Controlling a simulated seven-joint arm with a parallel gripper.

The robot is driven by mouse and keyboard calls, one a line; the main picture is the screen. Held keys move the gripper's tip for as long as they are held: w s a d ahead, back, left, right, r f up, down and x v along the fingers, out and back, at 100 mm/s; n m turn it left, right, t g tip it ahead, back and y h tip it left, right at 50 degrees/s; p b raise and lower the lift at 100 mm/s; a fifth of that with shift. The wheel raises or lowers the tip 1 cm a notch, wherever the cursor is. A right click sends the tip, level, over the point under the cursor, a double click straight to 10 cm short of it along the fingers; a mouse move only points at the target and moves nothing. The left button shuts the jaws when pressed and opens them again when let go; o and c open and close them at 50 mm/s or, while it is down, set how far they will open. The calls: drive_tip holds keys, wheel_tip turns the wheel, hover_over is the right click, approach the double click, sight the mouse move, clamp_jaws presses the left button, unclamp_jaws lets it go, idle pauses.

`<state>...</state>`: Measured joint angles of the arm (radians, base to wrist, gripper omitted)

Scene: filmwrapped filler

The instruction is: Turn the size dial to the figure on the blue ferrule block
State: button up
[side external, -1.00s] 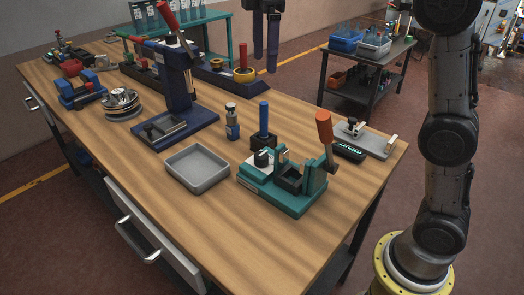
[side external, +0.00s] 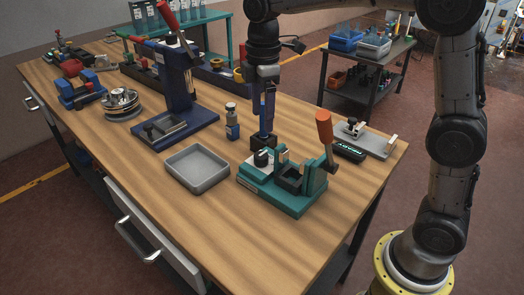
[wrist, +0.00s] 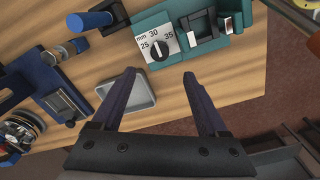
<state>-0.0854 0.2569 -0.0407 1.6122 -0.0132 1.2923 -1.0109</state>
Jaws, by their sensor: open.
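The size dial is a black round knob (wrist: 159,50) on a white plate marked mm, 25, 30 and 35, on a teal bench tool (wrist: 213,38). In the side view the knob (side external: 261,158) sits at the tool's left end. I cannot tell which figure its pointer meets. A blue upright rod on a dark block (wrist: 112,15) stands beside the tool; it may be the ferrule block, and no figure on it is readable. My gripper (wrist: 160,73) is open and empty, above and short of the dial in the wrist view. In the side view my gripper (side external: 264,125) partly hides the rod.
An orange-handled lever (side external: 325,128) rises at the tool's right end. A grey tray (side external: 198,168) and a small blue-labelled bottle (side external: 232,124) stand to the left. A dark blue press (side external: 180,90) stands farther left. The near front of the wooden table (side external: 240,240) is clear.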

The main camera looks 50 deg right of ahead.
sight(262, 155)
wheel_tip(262, 155, down, 12)
drive_tip(key=shift+w+d+r, duration=0.1)
drive_tip(key=shift+r, duration=0.15)
clamp_jaws()
idle(0.5)
